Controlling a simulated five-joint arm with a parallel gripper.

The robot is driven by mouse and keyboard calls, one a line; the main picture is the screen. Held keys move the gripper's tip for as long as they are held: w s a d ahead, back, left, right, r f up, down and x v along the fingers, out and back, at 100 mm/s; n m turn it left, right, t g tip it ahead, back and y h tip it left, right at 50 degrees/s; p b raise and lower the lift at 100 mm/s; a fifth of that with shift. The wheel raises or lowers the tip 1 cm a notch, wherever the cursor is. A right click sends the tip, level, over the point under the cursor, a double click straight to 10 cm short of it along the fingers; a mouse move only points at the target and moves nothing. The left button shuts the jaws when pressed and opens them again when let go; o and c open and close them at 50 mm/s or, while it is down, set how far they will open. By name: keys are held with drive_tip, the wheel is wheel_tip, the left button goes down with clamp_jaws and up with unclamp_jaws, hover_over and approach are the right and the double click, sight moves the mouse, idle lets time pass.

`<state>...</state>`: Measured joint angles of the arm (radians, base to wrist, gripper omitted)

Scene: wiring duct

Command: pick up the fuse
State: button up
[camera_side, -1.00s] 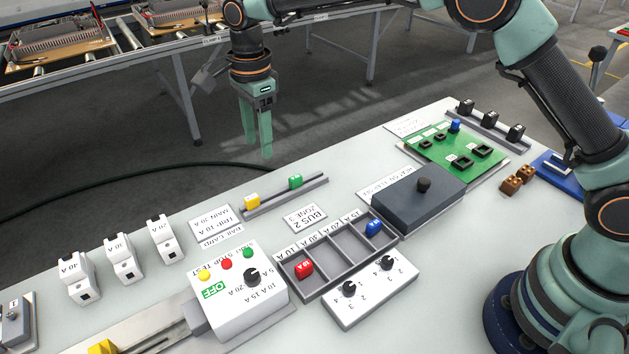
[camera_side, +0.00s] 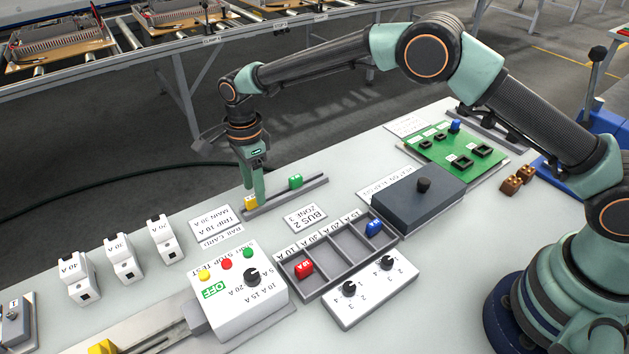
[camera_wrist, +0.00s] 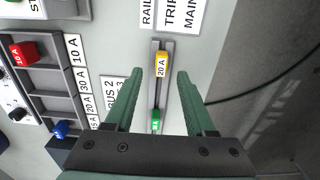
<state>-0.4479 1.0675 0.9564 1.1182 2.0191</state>
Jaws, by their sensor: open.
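My gripper (camera_side: 253,187) is open and reaches down over the rail at the yellow fuse. In the wrist view my gripper (camera_wrist: 160,80) has its two fingers apart, one on each side of the rail. The yellow fuse (camera_side: 250,202), marked 20 A in the wrist view (camera_wrist: 161,66), sits upright on the grey rail (camera_side: 275,200). In the side view a finger partly covers it. A green fuse (camera_side: 295,181) sits further along the same rail; it also shows in the wrist view (camera_wrist: 156,121). I cannot tell whether the fingers touch the yellow fuse.
A divided tray (camera_side: 337,250) holds a red fuse (camera_side: 303,268) and a blue fuse (camera_side: 374,226). A white control box (camera_side: 240,300), a dark box (camera_side: 420,200), a green board (camera_side: 455,150) and several white breakers (camera_side: 122,260) stand around. Table between rail and breakers holds flat labels.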

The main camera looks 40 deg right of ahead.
sight(252, 203)
drive_tip(key=shift+f, duration=1.3)
clamp_jaws()
drive_tip(key=shift+r, duration=0.15)
